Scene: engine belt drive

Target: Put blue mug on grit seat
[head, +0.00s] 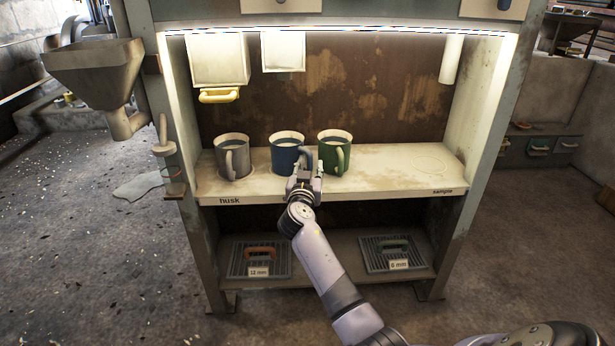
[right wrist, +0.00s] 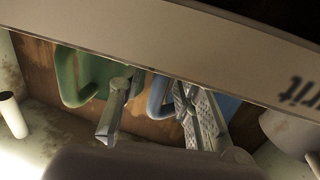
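The blue mug (head: 286,155) stands upright on the lit shelf, between a grey mug (head: 236,160) and a green mug (head: 335,150). My right gripper (head: 304,172) is at the front right of the blue mug, by its handle. In the right wrist view its fingers (right wrist: 158,115) are apart, and the blue handle (right wrist: 157,96) shows between them, with no clear contact on both sides. A band across that view bears letters ending in "rit" (right wrist: 296,93). The grit seat itself cannot be made out; its label is hidden in the head view. My left gripper is not in view.
The green mug stands close beside my right gripper. An empty ring (head: 428,165) marks the shelf above the "sample" label; the shelf's right part is clear. A yellow-handled box (head: 218,62) hangs above. Two grates (head: 258,258) (head: 394,253) lie on the lower shelf.

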